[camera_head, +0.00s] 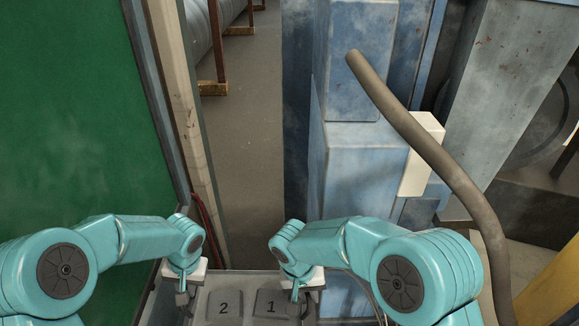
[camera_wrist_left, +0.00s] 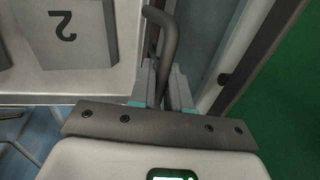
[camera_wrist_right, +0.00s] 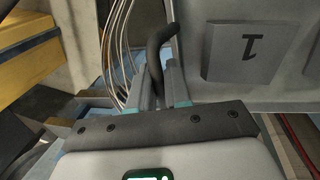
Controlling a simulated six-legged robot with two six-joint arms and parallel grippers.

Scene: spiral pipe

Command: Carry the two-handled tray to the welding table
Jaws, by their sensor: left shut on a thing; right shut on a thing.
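The two-handled tray (camera_head: 237,281) is at the bottom of the head view, between my two arms. It holds a grey block marked 2 (camera_head: 224,304) and a grey block marked 1 (camera_head: 271,303). My left gripper (camera_wrist_left: 160,92) is shut on the tray's dark left handle (camera_wrist_left: 168,30). My right gripper (camera_wrist_right: 162,92) is shut on the tray's dark right handle (camera_wrist_right: 156,45). The tray's lower part is cut off in the head view. I cannot make out the welding table.
A green panel (camera_head: 75,110) with a pale frame stands close on the left. Blue metal cabinets (camera_head: 355,165) and a thick brown pipe (camera_head: 420,140) stand ahead on the right. A strip of bare floor (camera_head: 240,150) runs ahead between them. Yellow structure shows at lower right.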

